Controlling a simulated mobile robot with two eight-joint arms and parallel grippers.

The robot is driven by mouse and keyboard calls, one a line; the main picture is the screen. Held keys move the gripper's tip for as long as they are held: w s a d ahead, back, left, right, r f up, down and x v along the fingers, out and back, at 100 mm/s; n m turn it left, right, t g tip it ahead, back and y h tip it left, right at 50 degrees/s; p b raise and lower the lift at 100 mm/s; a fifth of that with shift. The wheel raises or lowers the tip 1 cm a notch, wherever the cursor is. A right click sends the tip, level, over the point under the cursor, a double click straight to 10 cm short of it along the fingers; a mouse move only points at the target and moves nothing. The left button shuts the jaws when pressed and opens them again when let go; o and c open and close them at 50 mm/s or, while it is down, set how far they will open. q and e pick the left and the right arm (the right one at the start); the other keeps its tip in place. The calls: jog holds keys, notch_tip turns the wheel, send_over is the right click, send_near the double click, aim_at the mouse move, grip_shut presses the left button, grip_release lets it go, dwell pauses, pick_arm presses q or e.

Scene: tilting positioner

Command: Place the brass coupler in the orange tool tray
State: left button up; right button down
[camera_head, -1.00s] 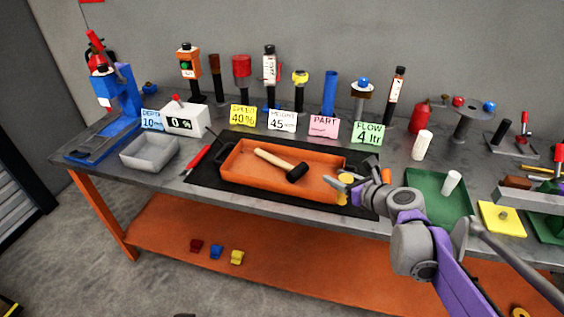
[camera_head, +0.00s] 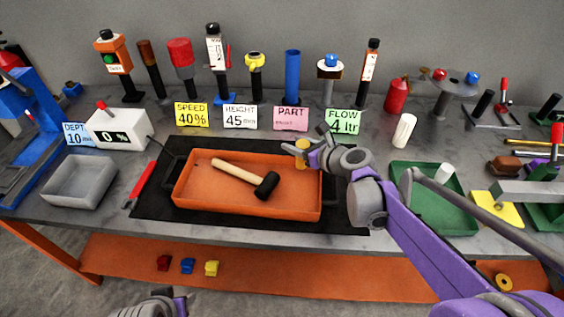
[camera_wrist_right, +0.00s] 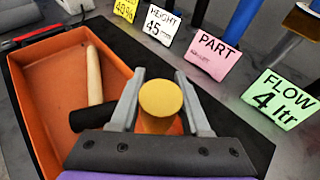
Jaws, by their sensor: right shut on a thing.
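The brass coupler (camera_head: 302,158) is a short gold cylinder. My right gripper (camera_head: 301,150) is shut on it, and it stands upright between the two grey fingers in the wrist view (camera_wrist_right: 160,98). The orange tool tray (camera_head: 196,202) lies on a black mat; its wall also shows in the wrist view (camera_wrist_right: 40,120). In the head view the coupler overlaps the tray's back right corner; its exact height above the tray is hard to tell. Part of my left gripper or wrist (camera_head: 158,304) shows at the bottom edge, its fingers unclear.
A hammer (camera_head: 238,176) with a wooden handle and black head lies in the tray. A red-handled tool (camera_head: 140,184) is left of it. A green tray (camera_head: 436,213) with a white cylinder is to the right. Label cards, such as the pink one (camera_head: 291,118), and upright tools stand behind.

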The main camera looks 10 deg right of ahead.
jog(key=shift+f, duration=2.8)
jog(key=shift+b, duration=0.3)
jog(key=shift+f, duration=0.2)
jog(key=shift+c, duration=1.8)
grip_release()
jog(key=shift+r, duration=0.15)
jog(key=shift+s+d+r, duration=0.1)
jog(key=shift+r, duration=0.1)
jog(key=v, duration=1.1)
jog(key=shift+s+d+p, duration=0.15)
jog(key=shift+s+p, duration=0.1)
jog(key=shift+p, duration=0.05)
